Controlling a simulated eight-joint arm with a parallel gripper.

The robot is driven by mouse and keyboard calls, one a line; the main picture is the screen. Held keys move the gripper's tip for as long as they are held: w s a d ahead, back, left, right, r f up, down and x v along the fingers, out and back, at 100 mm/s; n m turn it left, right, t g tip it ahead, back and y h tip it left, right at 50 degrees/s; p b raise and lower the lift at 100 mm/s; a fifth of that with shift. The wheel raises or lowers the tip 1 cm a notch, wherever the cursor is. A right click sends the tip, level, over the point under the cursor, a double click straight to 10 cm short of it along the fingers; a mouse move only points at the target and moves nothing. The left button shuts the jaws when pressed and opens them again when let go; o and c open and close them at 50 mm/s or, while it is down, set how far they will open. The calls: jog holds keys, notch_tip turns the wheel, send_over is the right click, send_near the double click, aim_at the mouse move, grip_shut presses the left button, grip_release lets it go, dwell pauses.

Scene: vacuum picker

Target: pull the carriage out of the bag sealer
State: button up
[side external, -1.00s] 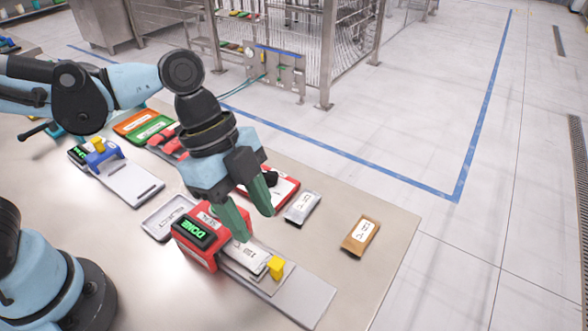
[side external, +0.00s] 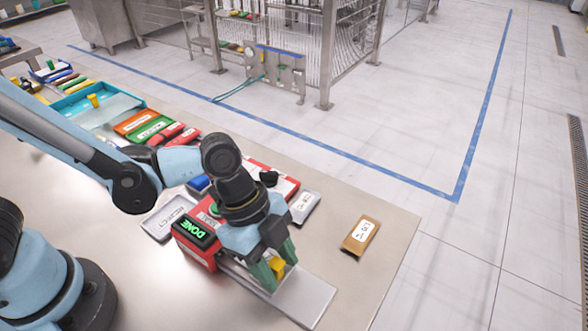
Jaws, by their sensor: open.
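The bag sealer is a red box (side external: 195,254) with a green lit DONE display (side external: 196,233), standing near the front of the table. Its grey carriage track (side external: 308,298) runs out to the lower right. A yellow handle block (side external: 277,265) stands on the carriage. My gripper (side external: 279,273) is open, pointing down, with its green fingers on either side of the yellow handle. I cannot tell whether the fingers touch it. My gripper hides most of the carriage and whatever lies on it.
A REJECT tray (side external: 170,217) lies left of the sealer. A silver pouch (side external: 305,207) and a brown pouch (side external: 361,235) lie behind and to the right. A red-and-white device (side external: 273,178) with a black knob sits behind my gripper. The table's right end is mostly clear.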

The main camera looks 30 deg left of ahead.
jog(key=shift+f, duration=0.15)
grip_shut()
dwell(0.4)
jog(key=d, duration=0.8)
jog(key=shift+d, duration=0.15)
grip_release()
